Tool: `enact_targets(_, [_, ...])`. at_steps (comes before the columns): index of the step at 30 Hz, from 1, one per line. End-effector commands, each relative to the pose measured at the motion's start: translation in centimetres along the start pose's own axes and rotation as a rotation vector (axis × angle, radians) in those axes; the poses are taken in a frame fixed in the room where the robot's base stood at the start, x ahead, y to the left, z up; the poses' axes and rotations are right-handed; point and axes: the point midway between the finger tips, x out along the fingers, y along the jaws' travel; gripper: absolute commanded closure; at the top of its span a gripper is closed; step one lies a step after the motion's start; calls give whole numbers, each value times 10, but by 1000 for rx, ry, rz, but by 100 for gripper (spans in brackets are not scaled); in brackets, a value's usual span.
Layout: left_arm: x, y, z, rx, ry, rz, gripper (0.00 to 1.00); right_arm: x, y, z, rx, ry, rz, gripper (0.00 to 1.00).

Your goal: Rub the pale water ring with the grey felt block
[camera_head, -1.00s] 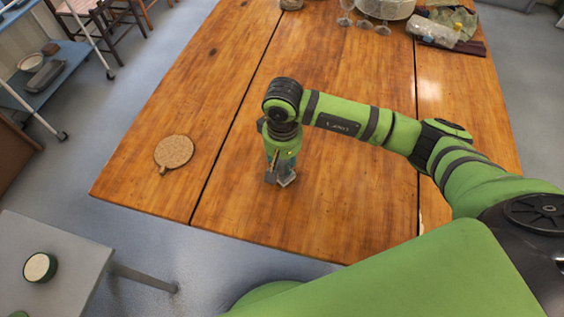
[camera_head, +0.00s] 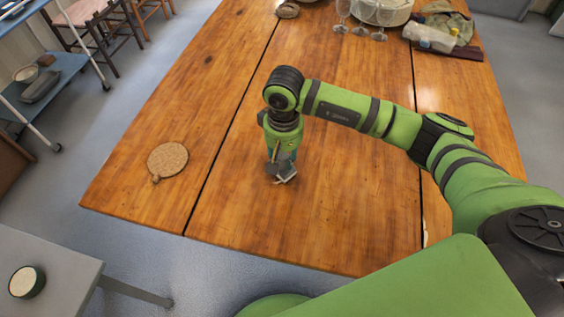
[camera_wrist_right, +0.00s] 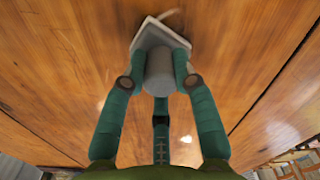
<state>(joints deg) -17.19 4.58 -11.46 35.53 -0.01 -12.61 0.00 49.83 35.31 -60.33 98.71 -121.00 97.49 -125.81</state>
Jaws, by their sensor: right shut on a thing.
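The grey felt block (camera_head: 287,177) is in my right gripper, low at the wooden table top near its front edge. In the right wrist view the block shows as a grey rounded grip (camera_wrist_right: 160,72) on a flat grey base, between the green fingers. My right gripper (camera_head: 280,166) points down and is shut on it. A short pale curved mark (camera_wrist_right: 168,14), seemingly part of the water ring, shows just beyond the base; the rest is hidden. Whether the base touches the wood I cannot tell. My left gripper is not in view.
A round cork mat (camera_head: 167,160) lies to the left on the table (camera_head: 340,215). A grey side table (camera_head: 60,265) bears a small green pot (camera_head: 27,282). Wood around the gripper is clear.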

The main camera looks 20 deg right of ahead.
Motion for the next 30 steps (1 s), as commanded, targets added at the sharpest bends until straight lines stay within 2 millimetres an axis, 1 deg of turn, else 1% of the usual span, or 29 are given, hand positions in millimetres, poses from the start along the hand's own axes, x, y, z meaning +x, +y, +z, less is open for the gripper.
enact_targets(8, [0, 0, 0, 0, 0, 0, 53, 1, 2, -1, 1, -1, 3, 100])
enact_targets(15, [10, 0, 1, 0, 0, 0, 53, 2, 2, -1, 1, 0, 3, 100])
enact_targets(23, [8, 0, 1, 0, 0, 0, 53, 1, 2, 0, 1, -2, 3, 100])
enact_targets(30, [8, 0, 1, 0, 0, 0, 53, 1, -4, 8, -1, -3, 2, 100])
